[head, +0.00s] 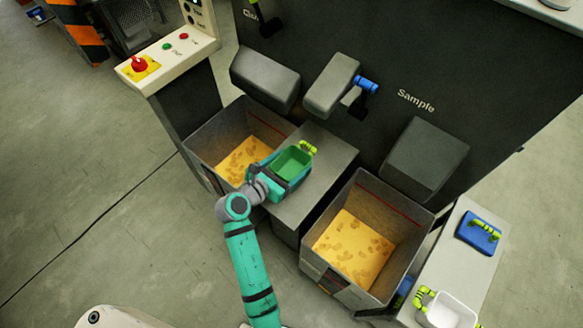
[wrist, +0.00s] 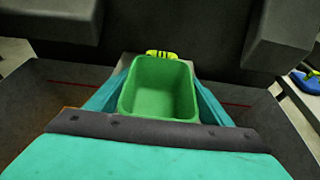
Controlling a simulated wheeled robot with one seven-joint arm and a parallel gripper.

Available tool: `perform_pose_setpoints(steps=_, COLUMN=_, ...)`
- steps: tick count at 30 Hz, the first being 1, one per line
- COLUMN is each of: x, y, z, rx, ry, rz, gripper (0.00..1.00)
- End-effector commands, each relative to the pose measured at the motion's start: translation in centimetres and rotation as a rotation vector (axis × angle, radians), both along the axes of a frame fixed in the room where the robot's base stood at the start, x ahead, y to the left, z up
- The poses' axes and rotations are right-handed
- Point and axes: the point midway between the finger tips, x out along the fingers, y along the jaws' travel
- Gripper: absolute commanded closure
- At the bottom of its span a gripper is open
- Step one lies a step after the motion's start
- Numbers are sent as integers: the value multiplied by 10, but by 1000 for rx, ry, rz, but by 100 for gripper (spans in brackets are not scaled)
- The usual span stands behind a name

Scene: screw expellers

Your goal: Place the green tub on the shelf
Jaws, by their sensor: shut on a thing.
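The green tub (head: 292,162) is upright and looks empty, with a yellow-green handle on its far side. My gripper (head: 284,170) is shut on it, one finger along each side; the wrist view shows the same tub (wrist: 160,88) between teal fingers. The tub is over the grey ledge (head: 318,182) between two bins; I cannot tell whether it touches the ledge. A light grey shelf (head: 455,255) is at the right, apart from the gripper. It carries a blue object (head: 478,232) with a yellow-green handle and a white tub (head: 450,312).
A left bin (head: 208,150) and a right bin (head: 408,250) hold yellow material, one on each side of the ledge. A dark machine has a spout with a blue handle (head: 366,85) above the ledge. The shelf's middle, between its two objects, is bare.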

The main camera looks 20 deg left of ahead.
Motion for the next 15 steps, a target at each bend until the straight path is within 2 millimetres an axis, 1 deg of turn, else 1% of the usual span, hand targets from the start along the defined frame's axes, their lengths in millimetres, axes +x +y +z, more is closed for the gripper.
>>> perform_pose_setpoints(steps=4, x=6, y=0, z=-7, rx=-1, ry=0, rz=-1, gripper=51)
perform_pose_setpoints(steps=10, x=6, y=0, z=-34, rx=-3, ry=3, rz=-1, gripper=51)
perform_pose_setpoints(steps=15, x=6, y=0, z=-38, rx=0, ry=0, rz=0, gripper=51)
